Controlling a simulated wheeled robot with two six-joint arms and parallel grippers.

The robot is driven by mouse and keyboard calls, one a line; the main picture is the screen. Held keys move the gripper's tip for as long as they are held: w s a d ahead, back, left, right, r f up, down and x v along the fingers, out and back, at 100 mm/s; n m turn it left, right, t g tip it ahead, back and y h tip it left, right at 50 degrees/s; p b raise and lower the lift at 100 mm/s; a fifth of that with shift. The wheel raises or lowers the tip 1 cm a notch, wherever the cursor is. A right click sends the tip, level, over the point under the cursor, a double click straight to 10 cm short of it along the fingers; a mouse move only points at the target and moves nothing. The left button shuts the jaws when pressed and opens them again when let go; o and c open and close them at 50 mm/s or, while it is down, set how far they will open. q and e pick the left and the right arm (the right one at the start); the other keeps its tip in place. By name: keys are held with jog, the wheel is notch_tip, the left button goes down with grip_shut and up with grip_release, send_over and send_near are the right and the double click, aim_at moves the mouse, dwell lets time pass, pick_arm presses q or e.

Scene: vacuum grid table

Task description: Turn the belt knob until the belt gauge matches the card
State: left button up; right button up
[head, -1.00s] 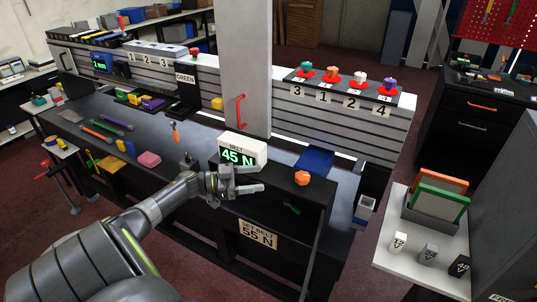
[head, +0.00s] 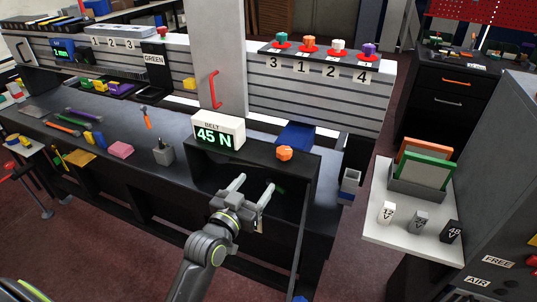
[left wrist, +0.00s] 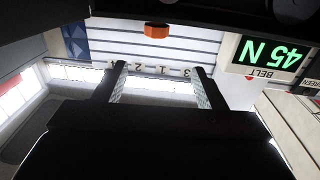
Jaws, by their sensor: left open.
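The belt gauge (head: 218,133) is a white box with a dark screen reading 45 N in green, on top of the black bench housing. It shows upside down in the left wrist view (left wrist: 268,55). The orange belt knob (head: 284,153) sits on the housing to the gauge's right, and also shows in the left wrist view (left wrist: 158,31). My left gripper (head: 253,186) is open and empty, in front of the housing, lower than the knob and apart from it. The card on the bench front is almost wholly hidden behind my gripper. My right gripper is not seen.
A grey pillar (head: 218,60) with a red handle rises behind the gauge. A blue pad (head: 296,136) lies behind the knob. A white side table (head: 400,235) with labelled blocks stands at the right. Tools and coloured blocks lie along the bench to the left.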

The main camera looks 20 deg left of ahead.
pick_arm(q)
jog(key=p, duration=0.4)
send_near(285, 149)
jog(key=w, duration=0.6)
jog(key=w+d, duration=0.1)
jog(key=w, duration=0.2)
jog(key=shift+w, duration=0.4)
jog(key=c, duration=1)
jog(key=shift+o, duration=0.2)
jog(key=shift+f+b, duration=0.2)
jog(key=shift+b, duration=0.4)
jog(key=m+g+h+b, duration=0.1)
jog(key=m+h+b, duration=0.1)
jog(key=b, duration=0.6)
jog(key=m+g+h+b, duration=0.1)
jog(key=h+b, duration=0.3)
jog(key=b, duration=0.4)
jog(key=shift+f+m+b, duration=0.2)
jog(key=shift+m+b, duration=0.15)
jog(key=shift+m, duration=0.45)
jog(key=shift+m+g+h+b, duration=0.4)
jog(key=shift+h+b, duration=0.2)
jog(key=shift+b, duration=0.4)
jog(key=b, duration=0.1)
jog(key=m+g+h+b, duration=0.1)
jog(key=b, duration=0.1)
jog(key=shift+r+h, duration=0.3)
